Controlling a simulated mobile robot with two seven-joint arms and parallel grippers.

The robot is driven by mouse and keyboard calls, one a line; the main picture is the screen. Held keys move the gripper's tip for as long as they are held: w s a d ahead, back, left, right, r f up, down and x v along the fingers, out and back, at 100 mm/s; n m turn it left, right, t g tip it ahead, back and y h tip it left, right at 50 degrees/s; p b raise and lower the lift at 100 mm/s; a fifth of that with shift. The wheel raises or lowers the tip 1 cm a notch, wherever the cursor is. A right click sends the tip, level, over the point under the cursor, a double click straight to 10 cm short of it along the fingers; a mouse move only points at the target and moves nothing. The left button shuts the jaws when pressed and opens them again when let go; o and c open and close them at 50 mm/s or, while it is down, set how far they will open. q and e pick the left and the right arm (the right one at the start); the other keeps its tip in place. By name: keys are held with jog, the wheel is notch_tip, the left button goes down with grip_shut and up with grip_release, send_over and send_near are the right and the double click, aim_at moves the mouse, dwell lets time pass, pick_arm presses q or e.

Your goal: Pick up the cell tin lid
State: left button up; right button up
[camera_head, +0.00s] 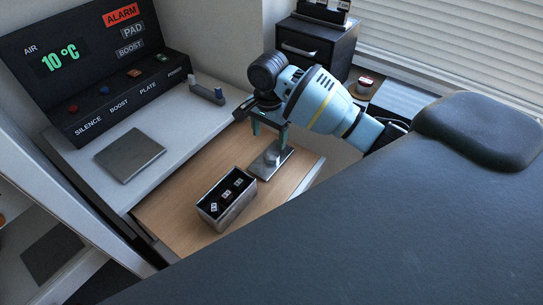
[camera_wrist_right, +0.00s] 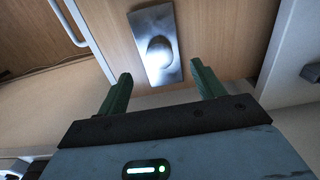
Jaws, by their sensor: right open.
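The cell tin lid (camera_head: 283,166) is a shiny metal rectangle lying on the wooden surface, beside the open cell tin (camera_head: 238,211), which holds several small cells. My right gripper (camera_head: 269,131) is above the lid, fingers pointing down, and partly covers it in the head view. In the right wrist view the lid (camera_wrist_right: 147,20) shows a raised round knob (camera_wrist_right: 159,51) in its middle. The open, empty fingers of the right gripper (camera_wrist_right: 163,82) are apart from the lid, which appears beyond their tips. My left gripper is not in view.
A black alarm panel (camera_head: 95,65) stands at the back left. A grey square plate (camera_head: 130,155) lies on the white counter. A dark cabinet (camera_head: 312,45) is behind my right arm. A black padded surface (camera_head: 380,220) fills the lower right.

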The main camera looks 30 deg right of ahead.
aim_at(271, 154)
jog(key=shift+d+f, duration=0.2)
jog(key=shift+f, duration=1.7)
jog(key=shift+d+f, duration=0.2)
jog(key=shift+f, duration=1.7)
jog(key=shift+c, duration=0.3)
jog(key=c, duration=1)
notch_tip(271, 154, up, 10)
jog(key=shift+r, duration=0.1)
